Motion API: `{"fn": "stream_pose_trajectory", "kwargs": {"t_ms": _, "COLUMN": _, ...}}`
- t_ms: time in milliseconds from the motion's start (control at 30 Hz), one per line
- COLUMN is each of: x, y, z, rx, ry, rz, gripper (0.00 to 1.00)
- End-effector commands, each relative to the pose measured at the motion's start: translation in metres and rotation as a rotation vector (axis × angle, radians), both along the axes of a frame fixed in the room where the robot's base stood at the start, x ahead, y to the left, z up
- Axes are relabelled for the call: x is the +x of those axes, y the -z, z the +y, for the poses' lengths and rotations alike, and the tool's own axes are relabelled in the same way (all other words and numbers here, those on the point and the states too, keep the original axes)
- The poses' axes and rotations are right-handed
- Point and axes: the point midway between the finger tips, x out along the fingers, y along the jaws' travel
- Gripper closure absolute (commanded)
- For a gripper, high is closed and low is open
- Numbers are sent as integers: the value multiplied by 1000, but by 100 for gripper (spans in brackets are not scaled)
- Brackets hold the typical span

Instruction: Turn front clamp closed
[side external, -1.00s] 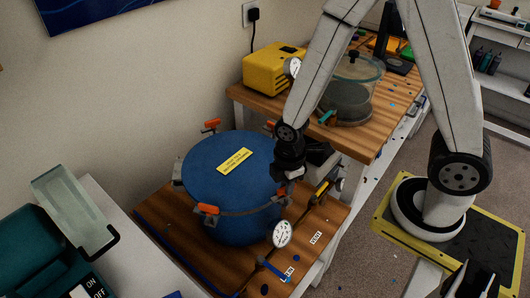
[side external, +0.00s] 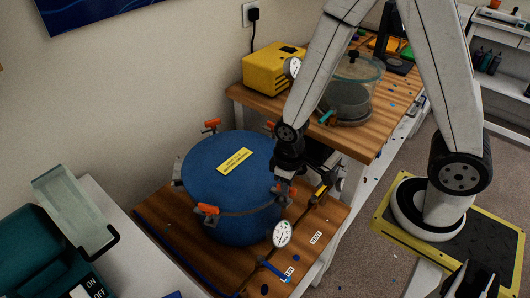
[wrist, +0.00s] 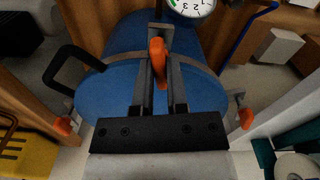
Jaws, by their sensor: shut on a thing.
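The blue pressure pot (side external: 225,180) with a yellow label on its lid stands on a wooden board. Orange-handled clamps sit around its rim; one (side external: 207,209) shows at the lower left, and another (side external: 211,125) at the back. My gripper (side external: 281,186) is at the right side of the rim. In the wrist view my gripper (wrist: 158,34) is shut on an orange clamp handle (wrist: 157,50), which stands between the two fingers over the blue pot (wrist: 105,92). In the side view the fingers and wrist largely hide this clamp.
A pressure gauge (side external: 282,234) sticks out at the pot's front, beside a blue-handled valve (side external: 273,268). A yellow pump (side external: 270,68) and a clear chamber (side external: 350,88) stand on the bench behind. A grey table with a green machine (side external: 35,235) is at left.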

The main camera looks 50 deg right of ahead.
Motion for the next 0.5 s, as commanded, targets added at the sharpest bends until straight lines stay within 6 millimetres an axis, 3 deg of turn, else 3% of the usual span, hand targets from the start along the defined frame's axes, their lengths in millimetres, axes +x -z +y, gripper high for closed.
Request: {"fn": "stream_pose_trajectory", "kwargs": {"t_ms": 500, "x": 2, "y": 0, "z": 0, "rx": 1, "ry": 237, "rz": -4, "gripper": 100}}
